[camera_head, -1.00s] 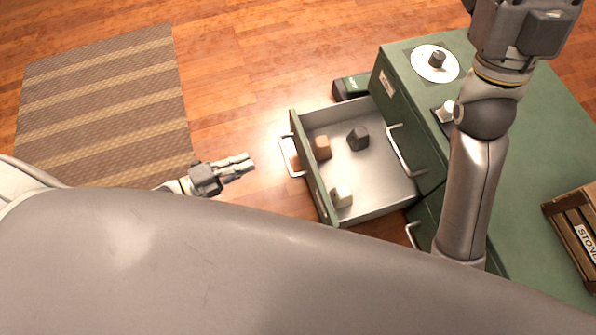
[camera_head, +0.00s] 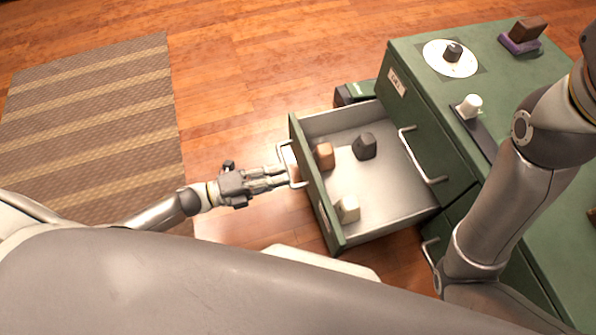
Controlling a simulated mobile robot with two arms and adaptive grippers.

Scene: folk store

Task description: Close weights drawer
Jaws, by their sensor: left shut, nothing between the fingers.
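The weights drawer (camera_head: 391,199) stands pulled out from the green cabinet (camera_head: 429,138) in the head view. It has a green front panel with a pale handle (camera_head: 282,160) and a light metal inside. In it lie a dark grey weight (camera_head: 364,146), a tan weight (camera_head: 324,156) and a white weight (camera_head: 347,209). My left gripper (camera_head: 284,177) is shut and empty, with its fingertips at the handle on the outer side of the drawer front; I cannot tell whether they touch. My right arm crosses the right side over the cabinet, and its gripper is out of view.
On the cabinet top are a white disc with a dark knob (camera_head: 451,57), a white object on a dark base (camera_head: 468,107) and a brown block on a purple base (camera_head: 523,36). A dark box (camera_head: 356,92) stands behind the drawer. A striped mat (camera_head: 95,115) lies on the wooden floor at left.

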